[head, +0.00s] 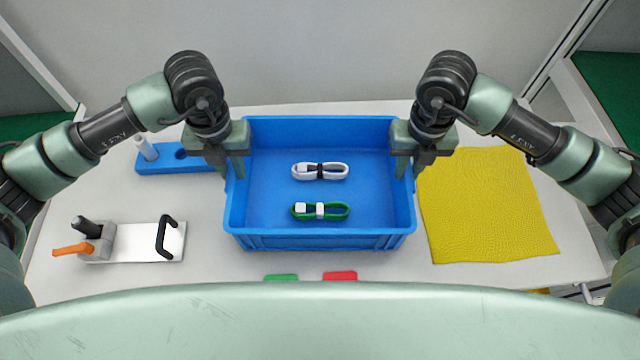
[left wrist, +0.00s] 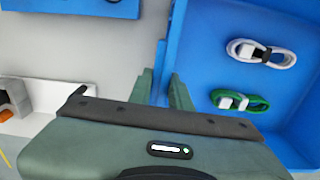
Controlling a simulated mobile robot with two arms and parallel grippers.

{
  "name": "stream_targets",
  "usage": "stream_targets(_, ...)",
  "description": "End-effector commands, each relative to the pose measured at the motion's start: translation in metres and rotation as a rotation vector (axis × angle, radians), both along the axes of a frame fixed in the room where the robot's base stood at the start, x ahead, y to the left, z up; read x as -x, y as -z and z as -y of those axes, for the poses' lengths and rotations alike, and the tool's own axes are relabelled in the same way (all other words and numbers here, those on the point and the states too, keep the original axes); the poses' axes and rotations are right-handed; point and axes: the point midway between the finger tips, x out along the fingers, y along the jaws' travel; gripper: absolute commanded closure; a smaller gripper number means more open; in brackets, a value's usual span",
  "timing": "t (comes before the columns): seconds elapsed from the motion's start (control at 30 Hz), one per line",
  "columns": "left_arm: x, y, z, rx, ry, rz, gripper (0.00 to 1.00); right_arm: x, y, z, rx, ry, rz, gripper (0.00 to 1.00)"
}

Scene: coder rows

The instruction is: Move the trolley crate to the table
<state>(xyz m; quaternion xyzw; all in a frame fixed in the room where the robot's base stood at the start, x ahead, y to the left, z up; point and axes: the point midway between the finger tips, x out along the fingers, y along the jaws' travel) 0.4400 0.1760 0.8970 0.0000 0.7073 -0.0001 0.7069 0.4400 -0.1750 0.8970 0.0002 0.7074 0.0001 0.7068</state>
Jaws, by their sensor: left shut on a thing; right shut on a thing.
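The blue crate (head: 320,241) is at the middle of the white table (head: 380,268) in the head view. I cannot tell whether it rests on the table or is held just above it. It holds a white cable bundle (head: 320,171) and a green cable bundle (head: 320,211). My left gripper (head: 236,170) is shut on the crate's left wall, which also shows in the left wrist view (left wrist: 170,62). My right gripper (head: 404,170) is shut on the crate's right wall. Both fingertips are partly hidden by the gripper bodies.
A blue block with a white peg (head: 175,160) is at the back left. A white plate with a black handle and orange lever (head: 140,243) lies front left. A yellow cloth (head: 487,205) is right of the crate. Green (head: 281,278) and red (head: 340,276) pieces lie at the front.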

Motion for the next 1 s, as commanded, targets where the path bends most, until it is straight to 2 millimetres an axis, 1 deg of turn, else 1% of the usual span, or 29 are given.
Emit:
stream_targets(0.37,-0.001,-0.007,-0.001,0.000,-0.001,0.003,1.00,-0.001,-0.007,0.001,0.001,0.002,0.003,1.00)
stream_targets(0.47,-0.001,-0.014,-0.001,0.000,-0.001,0.002,1.00,-0.001,-0.014,0.001,0.001,0.002,0.003,1.00)
stream_targets(0.8,-0.001,-0.045,-0.001,-0.001,-0.001,0.002,1.00,-0.001,-0.045,0.001,0.001,0.002,0.002,1.00)
stream_targets(1.0,-0.001,-0.052,-0.001,-0.001,-0.001,0.002,1.00,-0.001,-0.052,0.001,0.001,0.002,0.002,1.00)
